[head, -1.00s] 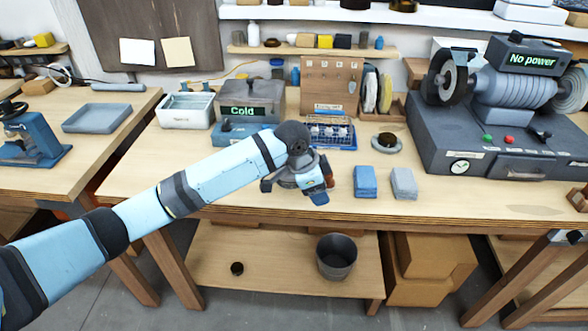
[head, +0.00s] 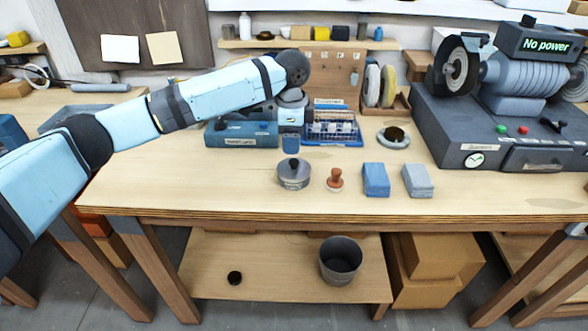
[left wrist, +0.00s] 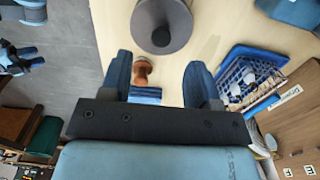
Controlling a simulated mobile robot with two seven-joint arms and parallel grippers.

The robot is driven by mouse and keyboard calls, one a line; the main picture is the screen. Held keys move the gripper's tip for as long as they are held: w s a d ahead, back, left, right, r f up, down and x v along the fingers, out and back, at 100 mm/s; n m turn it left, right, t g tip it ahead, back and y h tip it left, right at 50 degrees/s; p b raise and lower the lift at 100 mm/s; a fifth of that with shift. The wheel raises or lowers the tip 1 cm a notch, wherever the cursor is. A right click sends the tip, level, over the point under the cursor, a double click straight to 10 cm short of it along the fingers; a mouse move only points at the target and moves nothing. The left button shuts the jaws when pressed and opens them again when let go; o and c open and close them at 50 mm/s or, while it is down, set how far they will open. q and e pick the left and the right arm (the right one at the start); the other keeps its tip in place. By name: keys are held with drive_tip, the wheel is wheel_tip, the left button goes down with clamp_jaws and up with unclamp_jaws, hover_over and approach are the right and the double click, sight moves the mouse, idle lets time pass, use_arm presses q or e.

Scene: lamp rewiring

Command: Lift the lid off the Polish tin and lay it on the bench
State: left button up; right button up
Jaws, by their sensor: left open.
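The Polish tin (head: 294,182) is a round grey tin on the bench (head: 240,193) near its front edge. Its lid (head: 294,166) sits on it with a dark knob on top. The lid also shows at the top of the left wrist view (left wrist: 178,40). My left gripper (head: 291,145) is open and empty, above and behind the tin in the head view. In the left wrist view its two fingers (left wrist: 158,72) are spread, with the tin beyond them. The tin's label is not readable.
A brown-handled stamp (head: 334,179) stands just right of the tin. Further right are a blue block (head: 376,180) and a grey block (head: 418,181). Behind are a blue case (head: 240,135) and a blue wire rack (head: 345,134). The bench left of the tin is clear.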

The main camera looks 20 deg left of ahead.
sight(293, 161)
use_arm(q)
wheel_tip(293, 161, down, 7)
drive_tip(key=shift+w+d+r+b, duration=0.1)
drive_tip(key=shift+w+r+b, duration=0.1)
drive_tip(key=shift+b, duration=0.1)
drive_tip(key=shift+s, duration=0.1)
drive_tip(key=c, duration=1)
